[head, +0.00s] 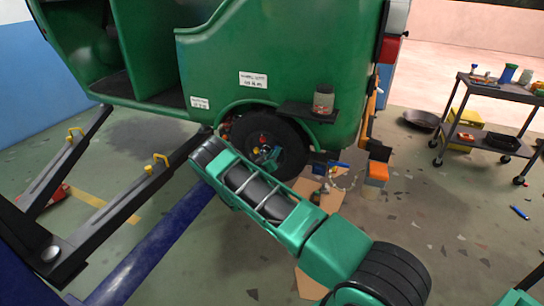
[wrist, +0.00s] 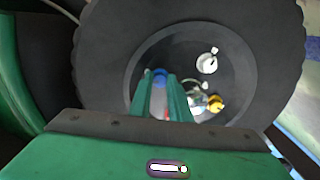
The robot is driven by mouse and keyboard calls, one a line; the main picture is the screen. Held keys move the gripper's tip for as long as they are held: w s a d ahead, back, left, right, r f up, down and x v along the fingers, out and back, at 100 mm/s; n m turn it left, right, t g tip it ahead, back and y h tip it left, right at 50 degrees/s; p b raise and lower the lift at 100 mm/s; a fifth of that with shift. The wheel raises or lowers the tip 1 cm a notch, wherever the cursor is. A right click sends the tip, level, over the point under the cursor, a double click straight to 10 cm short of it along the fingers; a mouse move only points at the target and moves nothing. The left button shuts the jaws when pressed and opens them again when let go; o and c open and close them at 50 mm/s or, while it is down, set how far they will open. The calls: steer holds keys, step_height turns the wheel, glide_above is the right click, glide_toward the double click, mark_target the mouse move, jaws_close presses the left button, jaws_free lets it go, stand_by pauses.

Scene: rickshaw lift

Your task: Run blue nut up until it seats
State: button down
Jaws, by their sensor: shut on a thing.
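The black wheel (head: 290,150) is mounted on the green vehicle, and its dark hub fills the middle of the wrist view (wrist: 110,60). My gripper (wrist: 160,84) has its two green fingers close together, pointing at the hub. It is shut on the blue nut (wrist: 159,72), which shows as a bit of blue between the fingertips. How far the nut is along its stud is hidden by the fingers. A yellow nut (wrist: 216,103) is at the hub, to the right of the fingers. In the head view my gripper (head: 266,156) is at the wheel face.
A pale stud or nut (wrist: 207,62) stands out at the hub's upper right. A jar (head: 323,99) stands on a dark shelf on the vehicle's side. Black lift arms (head: 130,193) reach under the vehicle at left.

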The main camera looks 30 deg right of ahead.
steer(key=shift+s+d+f, duration=0.15)
steer(key=shift+s+f, duration=0.1)
steer(key=shift+f, duration=0.1)
steer(key=c, duration=1.9)
jaws_free()
steer(key=shift+c, duration=0.2)
steer(key=shift+w+r, duration=0.1)
steer(key=v, duration=1.1)
steer(key=shift+w, duration=0.1)
